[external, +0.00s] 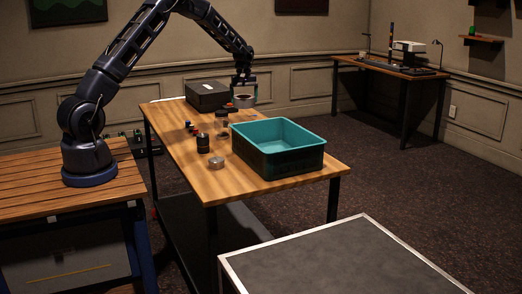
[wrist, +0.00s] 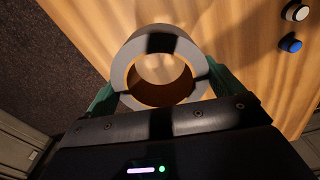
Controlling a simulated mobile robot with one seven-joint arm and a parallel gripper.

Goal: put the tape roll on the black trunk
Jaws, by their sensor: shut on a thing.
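The grey tape roll (external: 243,102) is at the far end of the wooden table, just right of the black trunk (external: 207,96). My gripper (external: 244,84) points down over the roll, its fingers at the roll's sides. In the wrist view, the teal fingers of my gripper (wrist: 162,92) are shut on the tape roll (wrist: 136,48), one on each side, and its brown inner ring shows. I cannot tell whether the roll touches the table. The trunk is closed with a flat top and does not show in the wrist view.
A dark jar (external: 203,144), a clear jar (external: 221,124) and a small tin (external: 216,163) stand mid-table. A white piece (wrist: 297,12) and a blue piece (wrist: 290,44) lie near the roll.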

